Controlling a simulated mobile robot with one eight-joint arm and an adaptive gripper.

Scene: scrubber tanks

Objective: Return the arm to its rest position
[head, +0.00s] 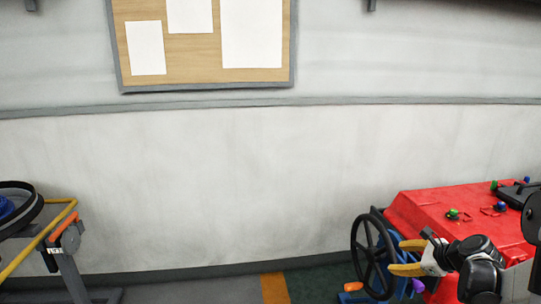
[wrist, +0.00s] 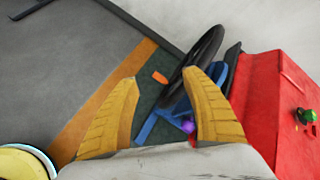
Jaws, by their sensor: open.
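My gripper (head: 404,257) is at the lower right of the head view, its two yellow fingers spread apart and pointing left. It is close to a black handwheel (head: 371,256) on a blue frame, in front of the red machine (head: 437,208). In the wrist view my gripper (wrist: 168,100) shows both yellow fingers apart with nothing between them but the background. The handwheel (wrist: 196,69) lies beyond the fingertips there; I cannot tell whether anything touches it. My black arm comes in from the right edge of the head view.
A yellow-railed cart (head: 67,240) with a black round rim stands at the left. A notice board (head: 205,77) hangs on the pale wall. Floor between cart and machine is open, with an orange stripe (head: 274,288). An orange part (wrist: 160,77) and a purple part (wrist: 188,127) sit near the wheel.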

